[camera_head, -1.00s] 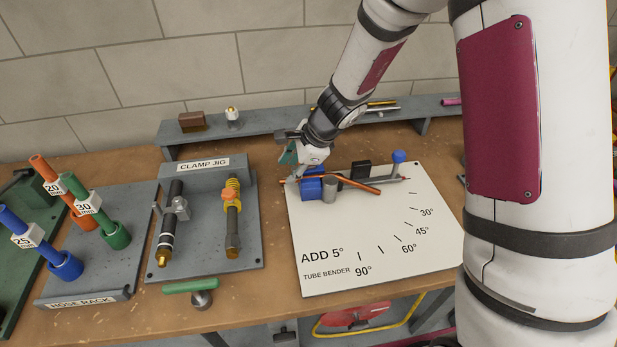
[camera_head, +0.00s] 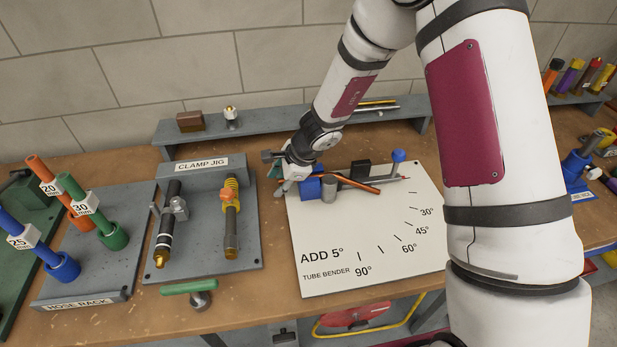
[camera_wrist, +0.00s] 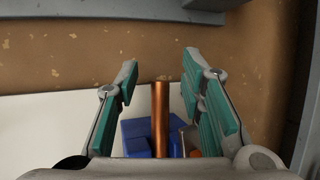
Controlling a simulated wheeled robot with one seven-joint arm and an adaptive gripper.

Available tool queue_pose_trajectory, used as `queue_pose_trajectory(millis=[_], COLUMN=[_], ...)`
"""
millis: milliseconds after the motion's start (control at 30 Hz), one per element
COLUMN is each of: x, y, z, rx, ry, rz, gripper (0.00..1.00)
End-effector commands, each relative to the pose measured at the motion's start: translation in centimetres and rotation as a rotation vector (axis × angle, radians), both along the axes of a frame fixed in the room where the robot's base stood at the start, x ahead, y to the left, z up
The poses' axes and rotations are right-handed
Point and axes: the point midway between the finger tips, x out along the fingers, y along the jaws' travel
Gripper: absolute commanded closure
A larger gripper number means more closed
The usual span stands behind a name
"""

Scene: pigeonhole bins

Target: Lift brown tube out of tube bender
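The brown tube (camera_head: 358,186) lies in the tube bender, running past the grey round post (camera_head: 329,190) and the blue block (camera_head: 311,188). The bender's white board (camera_head: 340,260) is marked with angles. In the wrist view the copper-brown tube (camera_wrist: 160,115) points up between the two green-padded fingers, with a clear gap on both sides. The blue block (camera_wrist: 135,135) shows beneath it. My gripper (camera_wrist: 162,95) is open around the tube end and not touching it. In the head view my gripper (camera_head: 280,182) is at the board's upper left corner, beside the blue block.
The clamp jig (camera_head: 206,240) stands just left of the board, and the hose rack (camera_head: 95,250) is farther left. A raised grey shelf (camera_head: 270,122) runs behind the bender. The bender's blue-knobbed lever (camera_head: 398,156) stands to the right of the tube.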

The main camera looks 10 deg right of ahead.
Motion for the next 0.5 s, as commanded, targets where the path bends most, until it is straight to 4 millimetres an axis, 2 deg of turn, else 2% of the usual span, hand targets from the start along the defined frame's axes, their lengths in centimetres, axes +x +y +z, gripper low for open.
queue_pose_trajectory(millis=[33, 133, 167, 500], x=[0.00, -0.01, -0.01, -0.01], y=[-0.01, -0.01, -0.01, -0.01], z=[0.01, 0.02, 0.02, 0.05], rx=[0.000, 0.000, 0.000, 0.000], ry=[0.000, 0.000, 0.000, 0.000], rz=[0.000, 0.000, 0.000, 0.000], gripper=[0.73, 0.96, 1.00, 1.00])
